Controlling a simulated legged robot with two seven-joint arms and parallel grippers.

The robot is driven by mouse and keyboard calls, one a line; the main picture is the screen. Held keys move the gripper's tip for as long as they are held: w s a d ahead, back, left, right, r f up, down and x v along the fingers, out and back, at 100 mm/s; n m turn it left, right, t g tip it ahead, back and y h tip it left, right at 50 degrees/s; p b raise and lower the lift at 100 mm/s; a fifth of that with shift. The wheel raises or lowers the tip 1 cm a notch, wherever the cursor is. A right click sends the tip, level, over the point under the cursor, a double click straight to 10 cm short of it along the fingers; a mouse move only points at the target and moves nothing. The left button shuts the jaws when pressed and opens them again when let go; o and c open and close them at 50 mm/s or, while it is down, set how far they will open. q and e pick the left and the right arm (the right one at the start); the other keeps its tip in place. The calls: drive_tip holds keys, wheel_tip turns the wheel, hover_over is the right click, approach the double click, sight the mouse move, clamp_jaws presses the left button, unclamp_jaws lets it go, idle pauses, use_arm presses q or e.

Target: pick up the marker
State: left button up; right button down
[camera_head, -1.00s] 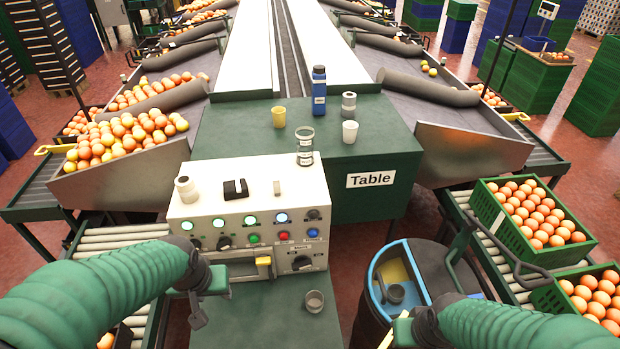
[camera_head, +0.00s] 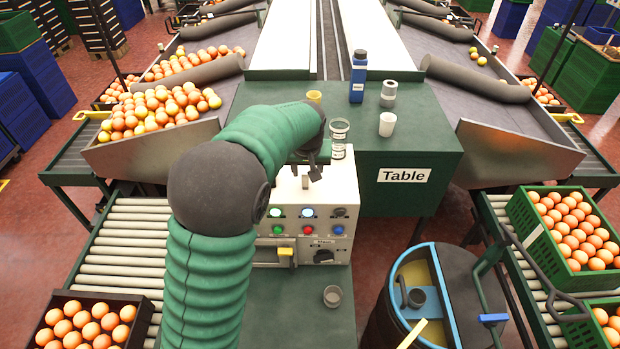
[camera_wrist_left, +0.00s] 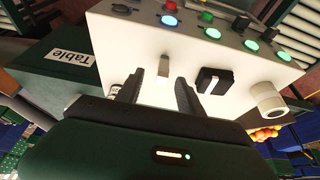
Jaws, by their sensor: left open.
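A small pale upright piece, which looks like the marker, stands on top of the white control box (camera_head: 335,200). In the left wrist view the marker (camera_wrist_left: 164,67) is just beyond and between the fingertips of my left gripper (camera_wrist_left: 158,78), which is open and empty. In the head view my left gripper (camera_head: 312,163) is over the box top, with the marker (camera_head: 305,182) just below it. A black block with a white stripe (camera_wrist_left: 217,80) and a white cylinder (camera_wrist_left: 268,98) stand to the right in the wrist view. My right gripper is out of view.
A clear glass (camera_head: 339,138) stands close behind my left gripper. A small grey cup (camera_head: 332,296) sits in front of the box.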

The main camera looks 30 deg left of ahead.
sight(304, 172)
use_arm(q)
drive_tip(key=x, duration=0.2)
drive_tip(key=a+p+x, duration=0.1)
drive_tip(key=x, duration=0.5)
drive_tip(key=shift+w+a+r, duration=0.25)
drive_tip(key=shift+w+f, duration=0.2)
drive_tip(key=shift+f, duration=0.1)
drive_tip(key=shift+d+r, duration=0.1)
drive_tip(key=shift+d, duration=0.05)
drive_tip(key=c, duration=0.5)
clamp_jaws()
